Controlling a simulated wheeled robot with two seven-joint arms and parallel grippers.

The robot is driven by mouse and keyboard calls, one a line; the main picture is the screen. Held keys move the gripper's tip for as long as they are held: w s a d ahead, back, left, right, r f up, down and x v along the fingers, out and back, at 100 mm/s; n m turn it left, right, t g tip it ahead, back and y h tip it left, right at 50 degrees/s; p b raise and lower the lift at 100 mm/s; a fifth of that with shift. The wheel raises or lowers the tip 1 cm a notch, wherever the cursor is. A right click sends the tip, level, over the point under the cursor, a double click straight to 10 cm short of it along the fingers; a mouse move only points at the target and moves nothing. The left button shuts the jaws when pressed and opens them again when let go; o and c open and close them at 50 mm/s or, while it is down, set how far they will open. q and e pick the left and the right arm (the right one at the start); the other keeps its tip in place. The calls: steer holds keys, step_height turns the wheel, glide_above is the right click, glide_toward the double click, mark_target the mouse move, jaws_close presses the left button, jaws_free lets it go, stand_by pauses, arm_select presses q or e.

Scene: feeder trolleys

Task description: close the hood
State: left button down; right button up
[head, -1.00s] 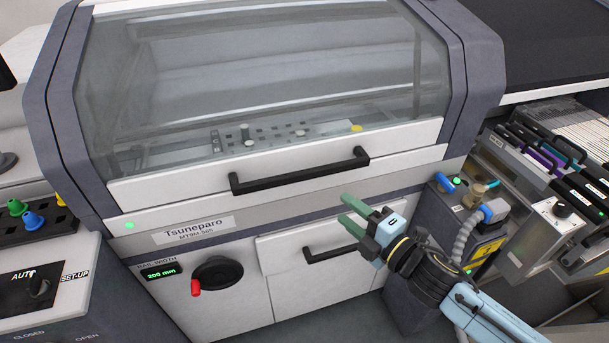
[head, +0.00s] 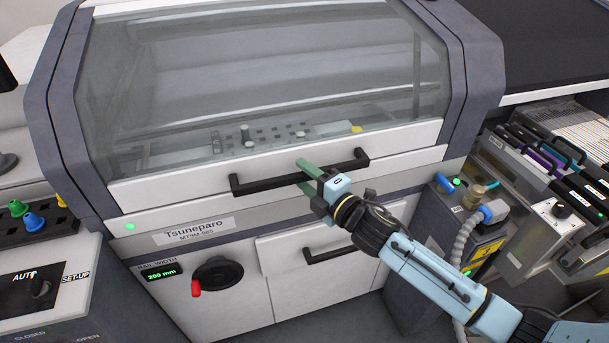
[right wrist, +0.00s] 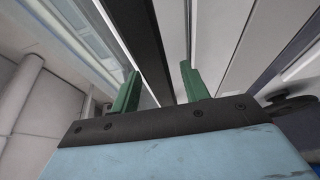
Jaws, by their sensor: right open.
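The hood (head: 270,75) is a clear curved window with a white lower frame and a long black handle (head: 262,181). It is down over the machine front, its lower frame close above the white strip below; I cannot tell whether it is fully seated. My right gripper (head: 305,175) is open at the middle of the handle, with its green fingers reaching across the bar. In the right wrist view the black handle bar (right wrist: 140,45) runs between the open fingers of the right gripper (right wrist: 160,68), nearer the left finger. My left gripper is not in view.
Below the hood are a lower drawer handle (head: 325,256) and a black knob with a red grip (head: 218,275). A control panel (head: 35,285) is at the left. A grey unit with a hose (head: 468,235) and feeders (head: 560,165) stand at the right.

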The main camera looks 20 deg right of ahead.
steer(key=shift+w+a, duration=0.15)
steer(key=shift+w, duration=0.2)
steer(key=shift+c, duration=0.2)
jaws_close()
steer(key=s+r+g+p, duration=0.1)
steer(key=s+r+p, duration=0.2)
steer(key=r+p, duration=0.4)
steer(key=p, duration=0.6)
steer(key=shift+s+r+m+g, duration=0.3)
steer(key=shift+s+r, duration=0.1)
